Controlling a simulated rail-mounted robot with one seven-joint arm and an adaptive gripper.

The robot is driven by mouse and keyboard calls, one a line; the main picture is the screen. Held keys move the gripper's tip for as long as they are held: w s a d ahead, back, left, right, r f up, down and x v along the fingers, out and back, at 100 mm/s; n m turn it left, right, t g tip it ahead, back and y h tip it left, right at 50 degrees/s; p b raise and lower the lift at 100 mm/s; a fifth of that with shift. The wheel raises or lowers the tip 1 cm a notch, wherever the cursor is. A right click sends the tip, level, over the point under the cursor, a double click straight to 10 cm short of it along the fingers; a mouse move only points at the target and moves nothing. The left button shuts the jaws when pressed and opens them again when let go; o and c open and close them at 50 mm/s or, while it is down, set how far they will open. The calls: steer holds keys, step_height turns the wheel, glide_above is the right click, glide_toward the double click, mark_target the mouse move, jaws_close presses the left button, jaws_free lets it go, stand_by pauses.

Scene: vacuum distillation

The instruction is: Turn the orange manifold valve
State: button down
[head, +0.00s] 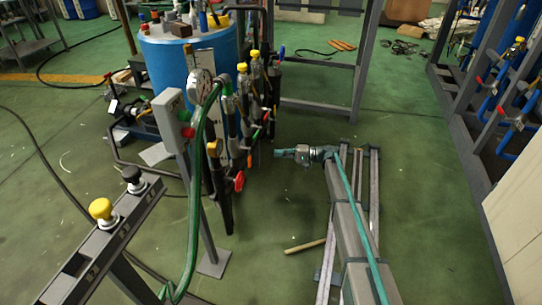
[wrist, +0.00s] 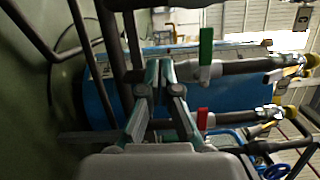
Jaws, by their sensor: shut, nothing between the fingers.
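A small orange part (head: 249,160) shows low on the right side of the pipe manifold in the head view. It is too small to tell whether it is the orange valve's handle. My gripper (head: 277,152) points left at the manifold, a short way right of this part. In the wrist view my gripper (wrist: 162,76) has its fingers together and empty, in front of dark pipes. A green handle (wrist: 206,50) and a red handle (wrist: 202,118) show right of the fingers there. No orange handle is clear in the wrist view.
A blue tank (head: 165,62) stands behind the manifold. A red handle (head: 238,180) sticks out at its lower front. A grey box (head: 170,120) on a post and a green hose (head: 197,170) stand left of it. The green floor around my arm is mostly clear, with a stick (head: 305,246) lying there.

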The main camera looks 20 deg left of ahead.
mark_target(249, 158)
steer(key=s+a+b, duration=0.4)
steer(key=s+a, duration=0.2)
steer(key=a, duration=0.2)
steer(key=shift+s+a, duration=0.25)
steer(key=shift+a, duration=0.1)
steer(key=shift+d+r, duration=0.1)
steer(key=shift+r, duration=0.05)
